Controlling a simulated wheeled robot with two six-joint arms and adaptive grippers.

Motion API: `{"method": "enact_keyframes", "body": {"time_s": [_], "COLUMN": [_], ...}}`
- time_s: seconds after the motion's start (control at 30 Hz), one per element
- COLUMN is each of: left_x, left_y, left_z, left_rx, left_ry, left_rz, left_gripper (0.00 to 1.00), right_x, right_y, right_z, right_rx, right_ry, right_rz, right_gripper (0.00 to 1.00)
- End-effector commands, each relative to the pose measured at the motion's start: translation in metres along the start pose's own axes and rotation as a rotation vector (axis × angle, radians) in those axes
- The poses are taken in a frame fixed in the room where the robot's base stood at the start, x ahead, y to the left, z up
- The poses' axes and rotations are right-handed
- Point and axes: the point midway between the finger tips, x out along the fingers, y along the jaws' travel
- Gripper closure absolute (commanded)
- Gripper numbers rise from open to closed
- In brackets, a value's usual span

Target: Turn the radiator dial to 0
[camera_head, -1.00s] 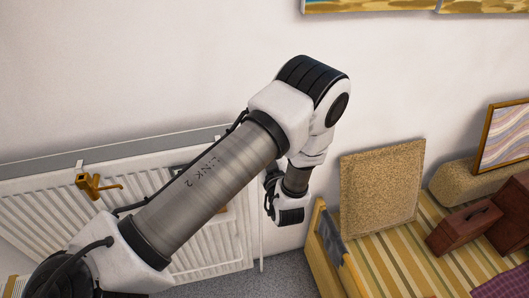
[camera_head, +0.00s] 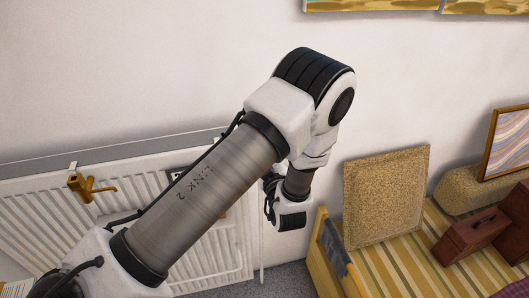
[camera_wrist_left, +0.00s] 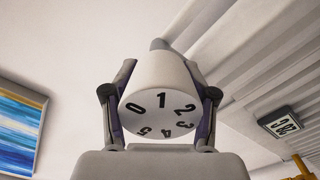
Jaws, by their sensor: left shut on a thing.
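The white radiator dial (camera_wrist_left: 160,75) shows close up in the left wrist view. Its round face carries black numerals, with 1 at the top, 0 to its left, 2 to its right and 5, 4, 3 below. The fingers of my left gripper (camera_wrist_left: 159,84) are shut on the dial, one on each side. In the head view my left arm crosses the white ribbed radiator (camera_head: 135,180). The dial and my left fingertips cannot be made out there. My right gripper is in neither view.
A brass tap (camera_head: 91,187) sits on the radiator. A small display (camera_wrist_left: 285,124) is on the radiator in the wrist view. At right stand a striped-topped bench (camera_head: 395,260), a textured panel (camera_head: 385,198) and brown cases (camera_head: 468,232). A blue print (camera_wrist_left: 20,128) hangs on the wall.

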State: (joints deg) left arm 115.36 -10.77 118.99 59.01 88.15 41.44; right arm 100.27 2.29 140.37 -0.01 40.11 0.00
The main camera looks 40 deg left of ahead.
Motion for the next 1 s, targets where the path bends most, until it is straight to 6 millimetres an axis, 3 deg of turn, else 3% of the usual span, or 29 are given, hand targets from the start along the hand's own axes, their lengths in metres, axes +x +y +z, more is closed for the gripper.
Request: {"method": "enact_keyframes", "body": {"time_s": [0.1,0.13,0.17,0.57,1.0], "left_x": [-0.001,-0.001,-0.001,0.000,-0.001], "left_y": [-0.001,-0.001,-0.001,0.004,0.054], "left_z": [0.001,0.001,0.001,-0.005,-0.076], "left_rx": [0.003,0.003,0.003,0.001,0.000], "left_ry": [-0.002,-0.002,-0.002,0.000,0.000], "left_rz": [-0.001,-0.001,-0.001,0.001,0.001], "left_gripper": [0.80,0.35,0.24,0.23,0.23], "right_x": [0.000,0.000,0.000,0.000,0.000], "right_y": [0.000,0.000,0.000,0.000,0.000], "right_z": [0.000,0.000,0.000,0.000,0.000], "right_rx": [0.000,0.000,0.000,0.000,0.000], "right_ry": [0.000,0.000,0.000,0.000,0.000], "right_rz": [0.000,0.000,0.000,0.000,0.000], "right_gripper": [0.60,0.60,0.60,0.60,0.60]}}
